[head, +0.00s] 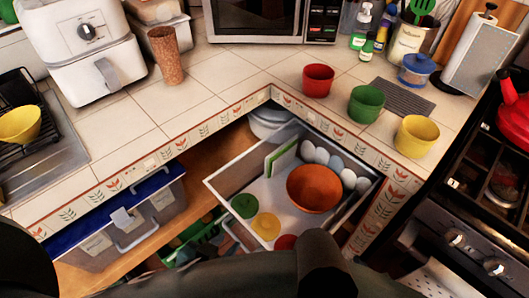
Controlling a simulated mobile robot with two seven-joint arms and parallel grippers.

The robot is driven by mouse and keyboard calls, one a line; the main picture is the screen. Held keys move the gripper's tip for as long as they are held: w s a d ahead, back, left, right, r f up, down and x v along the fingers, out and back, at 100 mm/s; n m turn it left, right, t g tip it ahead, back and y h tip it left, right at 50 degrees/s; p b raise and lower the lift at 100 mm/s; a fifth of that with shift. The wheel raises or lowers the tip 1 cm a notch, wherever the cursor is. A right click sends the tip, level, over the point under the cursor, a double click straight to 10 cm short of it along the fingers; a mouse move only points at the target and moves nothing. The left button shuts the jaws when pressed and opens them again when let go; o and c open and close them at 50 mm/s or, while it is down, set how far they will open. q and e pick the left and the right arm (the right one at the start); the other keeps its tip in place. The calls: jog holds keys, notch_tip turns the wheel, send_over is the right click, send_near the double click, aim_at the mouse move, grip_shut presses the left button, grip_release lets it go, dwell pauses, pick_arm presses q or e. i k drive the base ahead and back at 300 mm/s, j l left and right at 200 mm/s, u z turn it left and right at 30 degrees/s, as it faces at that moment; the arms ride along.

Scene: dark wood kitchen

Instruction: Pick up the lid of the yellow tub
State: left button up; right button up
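The yellow tub (417,136) stands open on the counter at the right, near its front edge. A round yellow lid (266,226) lies flat in the open drawer (223,187), towards the drawer's near left corner. A green lid (244,205) lies beside it, and a red lid (285,242) is partly hidden behind my dark arm. My arm crosses the bottom of the view, just below the lids. I cannot make out the left gripper's fingers or see whether they hold anything. The right gripper does not show.
The drawer also holds an orange bowl (313,189), several eggs (337,163) and a green-edged board (281,158). A red tub (318,80) and a green tub (366,104) stand on the counter. A blue-lidded box (150,205) is on the lower left; the stove is right.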

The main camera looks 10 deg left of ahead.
aim_at(267, 226)
jog(key=k+u, duration=0.15)
jog(key=k, duration=0.2)
jog(key=k+j+u, duration=0.15)
jog(key=k, duration=0.15)
jog(key=j+z, duration=0.25)
jog(key=j, duration=0.15)
jog(key=j+z, duration=0.25)
jog(key=j, duration=0.15)
